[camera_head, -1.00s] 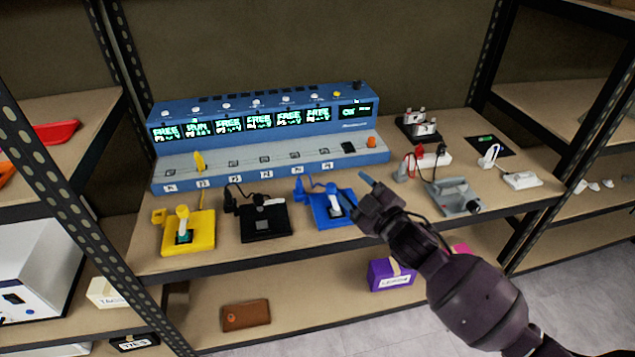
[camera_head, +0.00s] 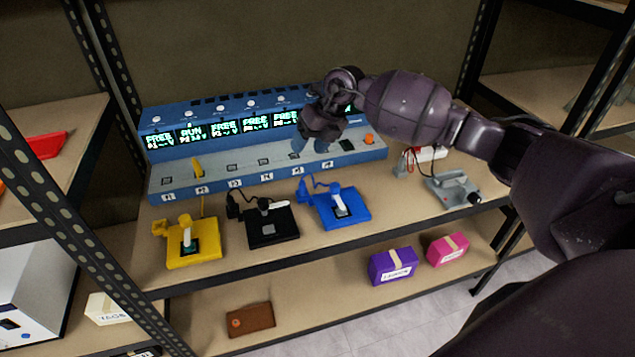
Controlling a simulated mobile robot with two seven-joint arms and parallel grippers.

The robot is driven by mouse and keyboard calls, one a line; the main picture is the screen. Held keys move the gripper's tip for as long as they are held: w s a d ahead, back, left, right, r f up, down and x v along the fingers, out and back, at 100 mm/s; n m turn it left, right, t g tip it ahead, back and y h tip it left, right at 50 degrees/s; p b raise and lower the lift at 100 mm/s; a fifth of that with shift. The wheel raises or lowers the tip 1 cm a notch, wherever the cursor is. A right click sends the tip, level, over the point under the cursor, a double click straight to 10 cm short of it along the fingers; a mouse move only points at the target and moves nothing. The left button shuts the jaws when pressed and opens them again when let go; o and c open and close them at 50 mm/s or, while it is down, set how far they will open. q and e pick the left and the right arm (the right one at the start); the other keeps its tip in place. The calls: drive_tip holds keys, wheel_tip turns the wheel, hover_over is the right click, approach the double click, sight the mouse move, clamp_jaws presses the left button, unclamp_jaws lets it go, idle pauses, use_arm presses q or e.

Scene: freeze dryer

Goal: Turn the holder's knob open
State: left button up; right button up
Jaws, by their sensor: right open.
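Three holders stand in a row on the shelf: a yellow one (camera_head: 194,245) with a white-topped upright part, a black one (camera_head: 270,226), and a blue one (camera_head: 341,205) with a white lever-like part. I cannot tell which of their parts is the knob. My right gripper (camera_head: 309,147) points down, open and empty, in front of the blue instrument (camera_head: 215,175), over the right part of its grey ledge. It is behind and above the blue holder, apart from it. My right arm hides part of the displays. My left gripper is not in view.
A grey device (camera_head: 452,188) stands on the shelf at right, by a white and red item (camera_head: 420,155). A purple box (camera_head: 393,266), a pink box (camera_head: 447,249) and a brown wallet (camera_head: 250,319) lie on the lower shelf. The shelf's front strip is clear.

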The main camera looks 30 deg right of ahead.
sight(335, 185)
drive_tip(key=s+d+f+m+g+h, duration=0.2)
drive_tip(key=s+d+f+g+h, duration=0.15)
drive_tip(key=d, duration=0.25)
drive_tip(key=shift+t+h, duration=0.35)
drive_tip(key=shift+h, duration=0.1)
drive_tip(key=f, duration=0.6)
drive_tip(key=f+b, duration=0.1)
drive_tip(key=f, duration=0.2)
drive_tip(key=shift+w+a+f, duration=0.2)
drive_tip(key=shift+w+f, duration=0.15)
drive_tip(key=shift+f, duration=0.05)
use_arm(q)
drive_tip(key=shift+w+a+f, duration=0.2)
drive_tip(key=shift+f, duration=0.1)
use_arm(e)
drive_tip(key=shift+c, duration=0.5)
drive_tip(key=c, duration=0.8)
drive_tip(key=shift+c, duration=0.2)
